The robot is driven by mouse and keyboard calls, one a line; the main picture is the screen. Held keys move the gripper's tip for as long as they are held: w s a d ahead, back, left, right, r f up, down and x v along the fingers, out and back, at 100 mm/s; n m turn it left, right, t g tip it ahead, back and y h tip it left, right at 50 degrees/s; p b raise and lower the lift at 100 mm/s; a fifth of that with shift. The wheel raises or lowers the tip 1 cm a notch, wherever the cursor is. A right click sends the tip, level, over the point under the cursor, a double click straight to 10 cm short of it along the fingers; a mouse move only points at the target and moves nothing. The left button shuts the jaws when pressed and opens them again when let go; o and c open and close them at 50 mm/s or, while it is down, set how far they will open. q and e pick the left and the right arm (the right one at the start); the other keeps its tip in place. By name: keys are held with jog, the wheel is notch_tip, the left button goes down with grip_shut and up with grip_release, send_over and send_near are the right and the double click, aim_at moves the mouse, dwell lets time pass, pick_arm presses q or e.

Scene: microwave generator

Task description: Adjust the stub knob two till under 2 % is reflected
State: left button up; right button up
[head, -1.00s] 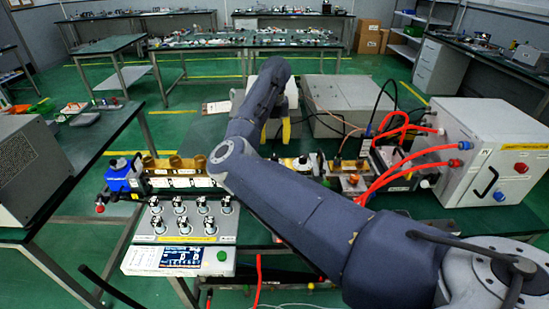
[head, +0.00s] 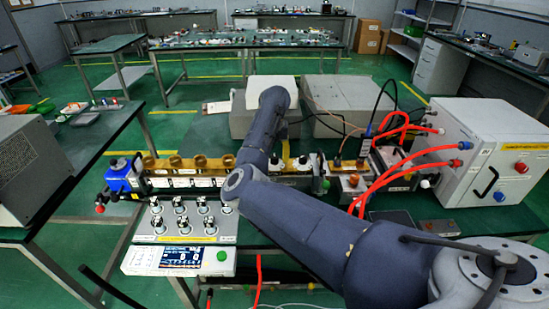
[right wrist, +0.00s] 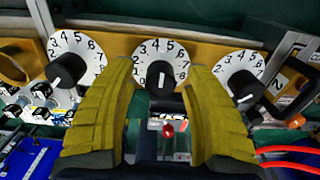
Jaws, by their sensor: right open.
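In the right wrist view, three white numbered dials with black knobs sit in a row on a yellow-brown bar. The middle dial's knob (right wrist: 160,76) has its pale pointer line downward; I take it as stub knob two by its place. My right gripper (right wrist: 161,66) is open, its yellow fingers on either side of this knob, with gaps visible. Left (right wrist: 68,68) and right (right wrist: 242,84) knobs are outside the fingers. In the head view, my right arm hides its gripper and part of the waveguide row. The display (head: 181,257) is lit, its digits too small to read surely.
A knob panel (head: 185,226) with several black-and-white knobs stands in front of the waveguide row. Red hoses (head: 388,178) run to a white cabinet (head: 492,150) at right. A blue unit (head: 121,178) ends the row at left.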

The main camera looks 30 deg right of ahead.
jog(key=shift+o, duration=0.2)
grip_shut()
dwell(0.3)
jog(key=m, duration=0.5)
jog(key=shift+m, duration=2.7)
jog(key=shift+c, duration=0.2)
grip_release()
